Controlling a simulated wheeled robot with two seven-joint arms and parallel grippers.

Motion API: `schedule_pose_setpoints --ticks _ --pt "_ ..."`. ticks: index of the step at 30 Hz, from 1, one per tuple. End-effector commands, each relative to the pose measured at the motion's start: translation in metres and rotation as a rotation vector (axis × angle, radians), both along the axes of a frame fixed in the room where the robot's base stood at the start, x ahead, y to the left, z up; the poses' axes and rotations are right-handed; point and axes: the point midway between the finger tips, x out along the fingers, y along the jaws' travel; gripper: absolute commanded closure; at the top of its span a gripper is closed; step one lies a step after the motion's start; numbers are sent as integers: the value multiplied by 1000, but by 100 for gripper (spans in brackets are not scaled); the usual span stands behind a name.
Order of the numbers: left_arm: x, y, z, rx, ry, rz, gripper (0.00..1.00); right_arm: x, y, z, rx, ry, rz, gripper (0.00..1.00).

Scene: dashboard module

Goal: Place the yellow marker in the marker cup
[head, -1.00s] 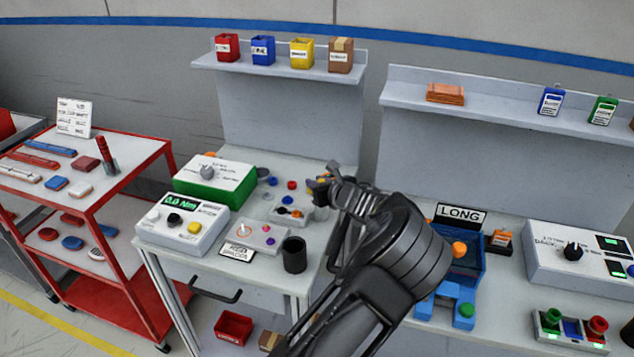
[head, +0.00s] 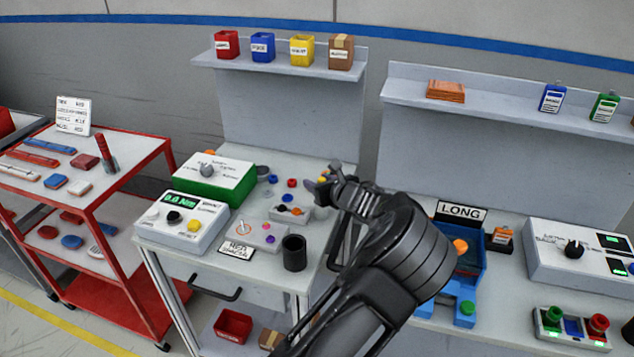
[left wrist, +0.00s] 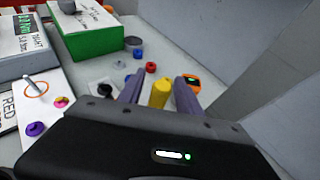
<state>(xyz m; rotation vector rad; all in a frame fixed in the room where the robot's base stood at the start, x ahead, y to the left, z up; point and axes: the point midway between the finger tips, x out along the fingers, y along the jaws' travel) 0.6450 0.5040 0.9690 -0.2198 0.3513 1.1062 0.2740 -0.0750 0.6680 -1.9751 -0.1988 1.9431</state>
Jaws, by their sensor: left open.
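The yellow marker (left wrist: 161,92) stands between the two purple-grey fingers of my left gripper (left wrist: 158,88) in the left wrist view. The fingers are open, one on each side of it; whether either touches it I cannot tell. In the head view my left gripper (head: 320,184) is over the back right of the middle table, and only a bit of yellow shows at its fingers. A black cup (head: 294,254), which looks like the marker cup, stands at the table's front right, nearer than the gripper. It looks empty. My right gripper is not in view.
A green-sided box (head: 214,180), a white meter box (head: 182,222) and a grey button panel (head: 253,236) stand left of the gripper. Small coloured caps (head: 291,183) lie close by. A blue fixture (head: 468,265) is on the right table, partly behind my arm.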

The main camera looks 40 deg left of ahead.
Motion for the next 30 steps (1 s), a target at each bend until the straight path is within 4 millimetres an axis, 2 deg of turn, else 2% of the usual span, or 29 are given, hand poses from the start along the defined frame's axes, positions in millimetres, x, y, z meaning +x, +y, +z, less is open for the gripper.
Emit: schedule_pose_setpoints --ticks 7,12,30 --pt "-18 -35 12 -4 -3 -3 59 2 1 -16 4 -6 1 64" --pt "-27 -52 23 -1 -1 -1 59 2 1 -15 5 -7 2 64" --pt "-29 -55 25 0 0 0 59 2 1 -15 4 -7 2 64"
